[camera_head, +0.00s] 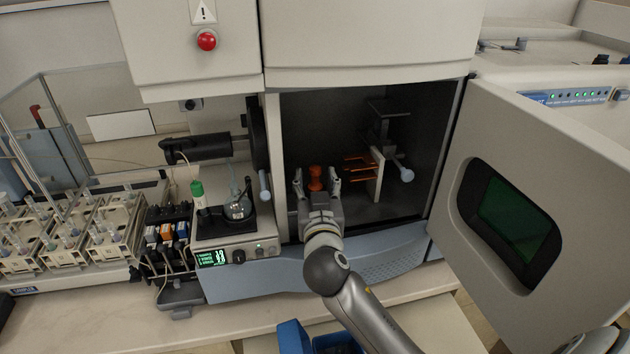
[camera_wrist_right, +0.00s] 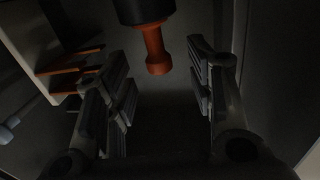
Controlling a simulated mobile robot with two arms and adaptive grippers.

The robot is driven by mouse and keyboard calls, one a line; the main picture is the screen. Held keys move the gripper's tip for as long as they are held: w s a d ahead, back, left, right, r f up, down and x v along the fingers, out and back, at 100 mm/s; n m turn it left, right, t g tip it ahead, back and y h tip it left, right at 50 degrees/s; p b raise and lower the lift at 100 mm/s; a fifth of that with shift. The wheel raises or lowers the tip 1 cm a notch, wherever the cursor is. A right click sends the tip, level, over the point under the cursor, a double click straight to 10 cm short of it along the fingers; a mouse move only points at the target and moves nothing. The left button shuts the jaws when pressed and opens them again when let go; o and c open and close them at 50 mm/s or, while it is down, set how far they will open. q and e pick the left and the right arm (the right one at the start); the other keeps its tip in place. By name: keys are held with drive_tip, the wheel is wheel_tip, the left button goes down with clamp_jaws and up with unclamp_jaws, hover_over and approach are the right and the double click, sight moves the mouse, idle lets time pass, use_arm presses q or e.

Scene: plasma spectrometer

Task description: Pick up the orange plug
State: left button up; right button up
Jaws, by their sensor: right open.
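The orange plug (camera_head: 316,178) is inside the open dark chamber of the spectrometer. In the right wrist view the orange plug (camera_wrist_right: 155,50) hangs below a dark round part (camera_wrist_right: 143,10) at the top of the picture. My right gripper (camera_head: 316,184) reaches into the chamber with its fingers on either side of the plug. In the right wrist view my right gripper (camera_wrist_right: 160,88) is open, with nothing visible between its fingers. The plug sits ahead of the fingers in that view, apart from both. My left gripper is not in view.
Orange coil-like prongs (camera_head: 360,163) on a pale plate (camera_head: 375,175) stand right of the plug. The chamber door (camera_head: 575,190) is swung open to the right. A hot plate with a flask (camera_head: 238,205) stands left of the chamber. A blue bin (camera_head: 293,338) is below.

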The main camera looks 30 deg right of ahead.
sight(316, 173)
drive_tip(key=w, duration=0.1)
drive_tip(key=w+d+p, duration=0.1)
drive_tip(key=w+r+p, duration=0.1)
drive_tip(key=shift+w+d, duration=0.1)
drive_tip(key=shift+d, duration=0.2)
drive_tip(key=shift+w+d+f, duration=0.1)
drive_tip(key=shift+w+d, duration=0.05)
drive_tip(key=shift+w, duration=0.15)
drive_tip(key=shift+w+f, duration=0.1)
drive_tip(key=shift+w, duration=0.05)
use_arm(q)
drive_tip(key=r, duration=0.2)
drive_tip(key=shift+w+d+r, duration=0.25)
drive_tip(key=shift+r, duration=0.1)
use_arm(e)
drive_tip(key=c, duration=1.1)
